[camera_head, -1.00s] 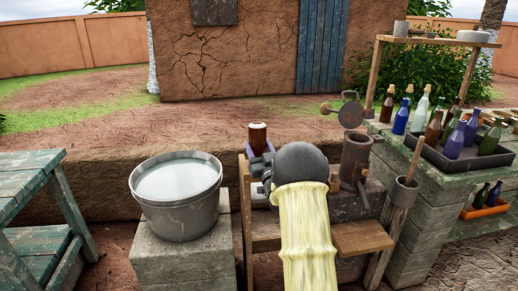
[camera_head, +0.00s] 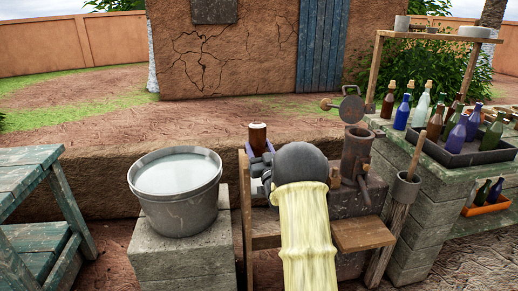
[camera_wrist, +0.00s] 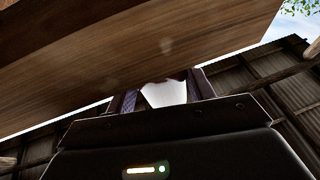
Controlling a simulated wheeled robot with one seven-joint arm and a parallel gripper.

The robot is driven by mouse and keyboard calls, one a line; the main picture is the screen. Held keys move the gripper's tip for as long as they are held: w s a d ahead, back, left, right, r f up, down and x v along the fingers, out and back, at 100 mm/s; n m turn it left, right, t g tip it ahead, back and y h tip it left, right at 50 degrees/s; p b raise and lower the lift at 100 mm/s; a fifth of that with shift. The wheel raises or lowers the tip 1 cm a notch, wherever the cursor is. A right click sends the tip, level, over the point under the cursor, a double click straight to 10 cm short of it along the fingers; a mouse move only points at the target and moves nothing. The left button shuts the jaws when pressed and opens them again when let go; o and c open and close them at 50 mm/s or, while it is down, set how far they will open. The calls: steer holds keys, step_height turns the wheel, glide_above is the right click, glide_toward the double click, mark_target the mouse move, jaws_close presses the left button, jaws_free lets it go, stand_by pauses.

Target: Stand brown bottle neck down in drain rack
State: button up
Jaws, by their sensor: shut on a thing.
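The brown bottle (camera_head: 258,139) stands upright in my gripper (camera_head: 259,154), with a pale, flat end on top. Its lower part is hidden by the gripper and the wood in front. My gripper's bluish-purple jaws are shut on it, just left of my dark rounded wrist. In the wrist view a white patch (camera_wrist: 165,93) shows between the jaws (camera_wrist: 163,101); I cannot tell which part of the bottle it is. A wooden stand (camera_head: 265,242) with a post and boards is below the gripper, and may be the drain rack. My arm hides its middle.
A grey bucket of water (camera_head: 178,215) stands on blocks at left. A green wooden bench (camera_head: 30,160) is farther left. A metal cylinder (camera_head: 357,160) stands close at right. A dark tray (camera_head: 470,157) of bottles sits on the right-hand block bench. A wooden board (camera_wrist: 130,55) looms close in the wrist view.

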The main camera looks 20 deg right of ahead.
steer(key=o, duration=1.1)
steer(key=shift+o, duration=0.2)
steer(key=shift+s, duration=0.1)
steer(key=v, duration=1.7)
steer(key=shift+s, duration=0.1)
